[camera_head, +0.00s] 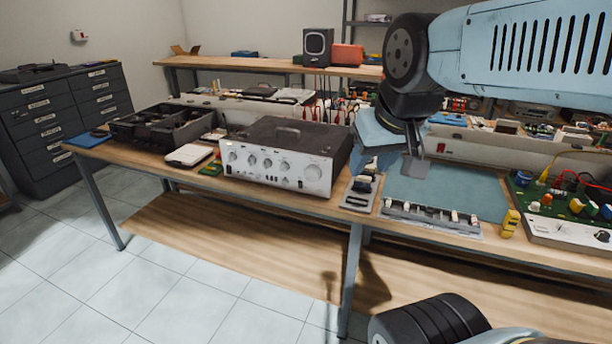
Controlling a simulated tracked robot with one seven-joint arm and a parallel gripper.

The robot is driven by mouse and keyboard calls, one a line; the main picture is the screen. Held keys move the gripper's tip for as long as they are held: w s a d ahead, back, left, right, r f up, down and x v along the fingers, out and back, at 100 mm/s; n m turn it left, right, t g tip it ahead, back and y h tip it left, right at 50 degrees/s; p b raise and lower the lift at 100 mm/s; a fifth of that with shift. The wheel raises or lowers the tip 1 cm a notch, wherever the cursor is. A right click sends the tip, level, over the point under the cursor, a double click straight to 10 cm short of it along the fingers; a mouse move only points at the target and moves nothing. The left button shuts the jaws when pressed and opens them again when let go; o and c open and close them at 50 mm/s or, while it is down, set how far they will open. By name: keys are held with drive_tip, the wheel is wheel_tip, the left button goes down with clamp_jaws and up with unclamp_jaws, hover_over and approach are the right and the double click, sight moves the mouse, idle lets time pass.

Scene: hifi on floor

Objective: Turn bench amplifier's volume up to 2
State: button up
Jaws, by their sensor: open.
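The bench amplifier (285,156) stands on the workbench left of centre. It has a dark top with a handle and a silver front panel. Several small knobs run across the panel, and a larger round knob (313,173) sits at its right end. The scale marks and pointer are too small to read. My gripper (414,164) is to the right of the amplifier, above the blue-grey mat, apart from the knobs. It is open and holds nothing visible. My arm comes in from the upper right.
On the workbench (140,155), a black divided tray (165,127) stands left of the amplifier. Right of it lie a small parts tray (360,190), a blue-grey mat (455,188), a strip of parts (430,217) and a green circuit board (560,202). The floor in front at left is clear.

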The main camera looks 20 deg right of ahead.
drive_tip(key=shift+o, duration=1.5)
drive_tip(key=shift+w+a, duration=0.15)
drive_tip(key=shift+w, duration=0.2)
drive_tip(key=o, duration=0.4)
drive_tip(key=w+a+f+t, duration=0.1)
drive_tip(key=w+a, duration=0.1)
drive_tip(key=w, duration=0.3)
drive_tip(key=w+a+f+t+y, duration=0.1)
drive_tip(key=w+a, duration=0.1)
drive_tip(key=w, duration=0.2)
drive_tip(key=w+a+f+y, duration=0.1)
drive_tip(key=w+a, duration=0.1)
drive_tip(key=w, duration=0.3)
drive_tip(key=shift+w+a+f+m+t, duration=0.15)
drive_tip(key=shift+w+a+m+t, duration=0.15)
drive_tip(key=shift+t, duration=0.1)
drive_tip(key=shift+o, duration=0.2)
drive_tip(key=w+a+f+m+t+h, duration=0.1)
drive_tip(key=w+a+f+m+t, duration=0.15)
drive_tip(key=w+f, duration=0.55)
drive_tip(key=m+t+h, duration=0.2)
drive_tip(key=t+h, duration=0.2)
drive_tip(key=h, duration=0.7)
approach(311, 176)
drive_tip(key=shift+h, duration=0.3)
drive_tip(key=x, duration=0.9)
drive_tip(key=shift+w+f, duration=0.1)
drive_tip(key=shift+f, duration=0.1)
